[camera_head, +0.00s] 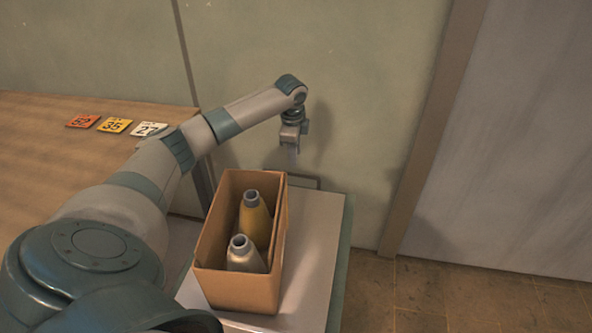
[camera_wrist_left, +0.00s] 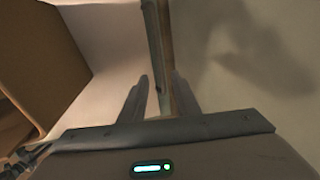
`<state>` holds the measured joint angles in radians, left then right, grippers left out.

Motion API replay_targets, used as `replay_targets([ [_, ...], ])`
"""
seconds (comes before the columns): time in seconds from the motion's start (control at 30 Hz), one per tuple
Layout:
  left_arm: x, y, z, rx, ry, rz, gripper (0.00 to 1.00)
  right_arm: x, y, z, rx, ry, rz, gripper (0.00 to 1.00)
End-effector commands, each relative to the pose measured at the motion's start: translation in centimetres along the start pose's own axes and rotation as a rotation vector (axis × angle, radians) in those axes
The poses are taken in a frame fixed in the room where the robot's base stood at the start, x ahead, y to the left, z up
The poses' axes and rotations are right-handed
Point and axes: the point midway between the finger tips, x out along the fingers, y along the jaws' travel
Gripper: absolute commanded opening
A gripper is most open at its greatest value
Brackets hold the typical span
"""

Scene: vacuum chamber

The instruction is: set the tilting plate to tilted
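What I take to be the tilting plate (camera_head: 316,225) is a pale flat surface with a dark green edge, below the wall. I cannot tell its exact angle; it looks about level. Its pale surface also shows in the left wrist view (camera_wrist_left: 108,45). A thin bar (camera_head: 305,180) shows at its far edge, partly hidden by the box. My left gripper (camera_head: 292,158) points down above that far edge. In the left wrist view my left gripper (camera_wrist_left: 162,80) has its fingers apart, with a narrow grey-green strip (camera_wrist_left: 153,40) running between and beyond them. Contact is not visible.
An open cardboard box (camera_head: 238,290) with a yellow bottle (camera_head: 255,222) and a beige bottle (camera_head: 243,258) stands on the plate. A wooden table (camera_head: 50,135) with numbered cards (camera_head: 115,125) is at left. The wall is close behind; tiled floor lies at right.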

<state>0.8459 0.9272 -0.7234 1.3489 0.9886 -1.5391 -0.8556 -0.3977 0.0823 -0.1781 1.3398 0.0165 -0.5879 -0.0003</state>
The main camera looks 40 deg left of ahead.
Motion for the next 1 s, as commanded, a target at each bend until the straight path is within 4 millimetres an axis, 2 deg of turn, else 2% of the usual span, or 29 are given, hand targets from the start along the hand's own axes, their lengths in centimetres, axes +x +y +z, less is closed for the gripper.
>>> replay_targets([
  [0.3, 5.7, 0.1, 0.0, -0.002, -0.001, 0.002, 0.29, 0.1, 0.4, 0.2, -0.003, 0.000, 0.005, 0.23],
  [0.5, 8.1, 0.1, 0.1, -0.001, -0.002, 0.001, 0.29, 0.1, 1.1, 0.4, -0.007, -0.002, 0.012, 0.23],
  [0.7, 9.0, 0.0, 0.1, -0.001, -0.002, 0.000, 0.29, 0.1, 1.2, 0.2, -0.008, 0.000, 0.013, 0.23],
  [0.97, 9.0, 0.0, 0.1, 0.000, -0.001, 0.000, 0.29, 0.0, 0.7, -0.3, -0.003, 0.009, 0.008, 0.23],
  [1.0, 9.0, 0.0, 0.1, 0.000, -0.001, 0.000, 0.24, 0.0, 0.6, -0.4, -0.002, 0.009, 0.007, 0.23],
])
